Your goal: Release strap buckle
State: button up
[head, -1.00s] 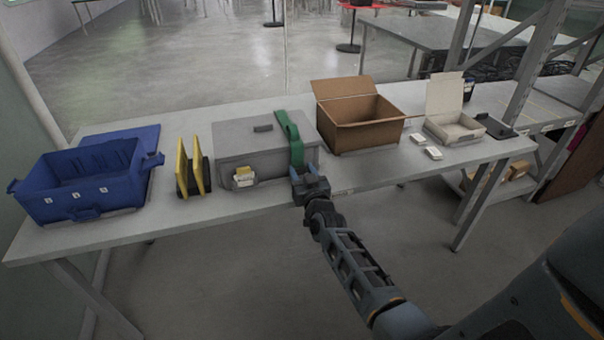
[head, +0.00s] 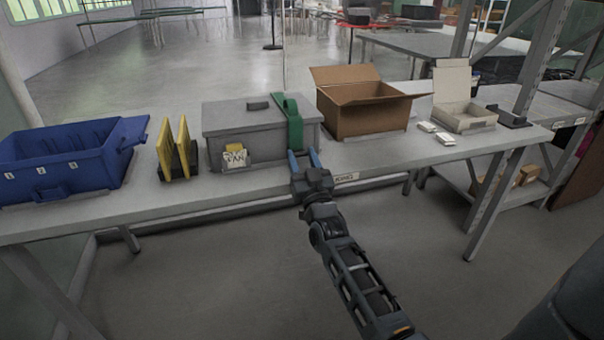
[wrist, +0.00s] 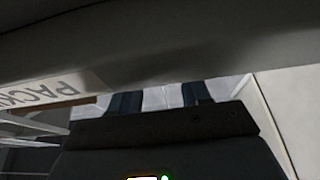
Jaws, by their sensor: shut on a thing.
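A grey lidded box (head: 232,125) stands on the table, with a green strap (head: 294,124) over the right part of its lid and down its front. My gripper (head: 303,155) is at the table's front edge, its two blue fingers on either side of the strap's lower end, and is shut on it. I cannot make out the buckle itself; it may be hidden at the fingertips. In the wrist view the fingers (wrist: 160,101) show as dark blue shapes under a dark grey surface, with pale grey between them; the strap does not show there.
On the grey table (head: 115,212), a blue bin (head: 65,172) and yellow panels in a dark holder (head: 178,152) stand left of the box. An open cardboard box (head: 362,118) and a white open box (head: 465,116) stand to the right. Small white boxes (head: 435,133) lie between.

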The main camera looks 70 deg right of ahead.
jog(key=shift+f+t+h+b, duration=0.3)
jog(key=shift+f+b, duration=0.15)
jog(key=shift+b, duration=0.8)
jog(key=shift+r+b, duration=0.1)
jog(key=shift+b, duration=0.45)
jog(key=o, duration=1)
jog(key=shift+o, duration=0.2)
jog(key=shift+s+a, duration=0.1)
jog(key=v, duration=0.7)
jog(key=shift+a+f, duration=0.2)
jog(key=shift+f, duration=0.1)
jog(key=shift+s, duration=0.1)
